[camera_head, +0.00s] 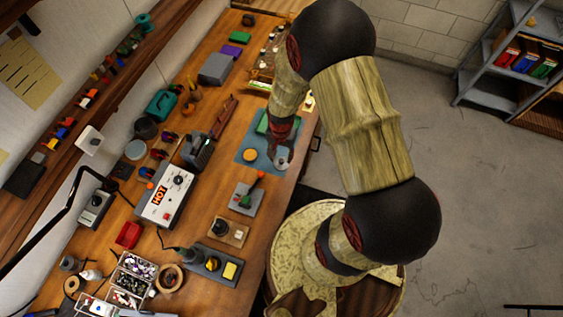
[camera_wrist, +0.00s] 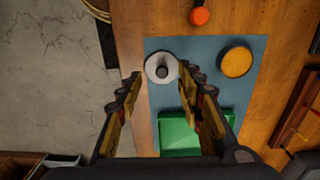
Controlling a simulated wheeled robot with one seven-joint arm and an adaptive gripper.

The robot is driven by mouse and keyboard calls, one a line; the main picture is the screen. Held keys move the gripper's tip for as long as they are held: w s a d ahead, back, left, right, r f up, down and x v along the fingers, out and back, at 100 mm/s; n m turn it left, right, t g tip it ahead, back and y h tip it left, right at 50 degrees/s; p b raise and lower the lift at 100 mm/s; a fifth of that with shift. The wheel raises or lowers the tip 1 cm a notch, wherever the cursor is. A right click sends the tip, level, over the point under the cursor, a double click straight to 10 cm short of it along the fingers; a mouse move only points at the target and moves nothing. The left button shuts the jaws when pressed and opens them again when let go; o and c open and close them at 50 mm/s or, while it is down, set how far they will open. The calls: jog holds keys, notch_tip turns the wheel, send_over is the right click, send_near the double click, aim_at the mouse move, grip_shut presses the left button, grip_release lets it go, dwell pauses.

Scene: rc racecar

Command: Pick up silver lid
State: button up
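The silver lid (camera_wrist: 151,72) is a round, pale metal disc with a dark knob in its middle. It lies near the edge of a blue-grey mat (camera_wrist: 215,90) on the wooden bench. My gripper (camera_wrist: 160,75) is open above it, with one yellow-and-black finger on each side of the lid in the picture. Nothing is between the fingers' pads that I can see held. In the head view the lid (camera_head: 283,163) shows small, just below my gripper (camera_head: 279,146). How high the fingertips are above it I cannot tell.
An orange-red knob (camera_wrist: 200,15) is beyond the mat. The bench edge and the grey floor (camera_wrist: 45,80) are left in the wrist view. Tools crowd the bench.

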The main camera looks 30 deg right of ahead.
aim_at(281, 160)
jog(key=shift+w+d+f, duration=0.1)
jog(key=shift+w+f, duration=0.05)
jog(key=shift+f, duration=0.75)
jog(key=shift+w+d+f, duration=0.15)
jog(key=shift+f, duration=0.75)
jog(key=shift+w+d+f, duration=0.1)
jog(key=shift+w+f, duration=0.05)
jog(key=shift+f, duration=0.75)
jog(key=shift+c, duration=1.3)
jog(key=c, duration=0.7)
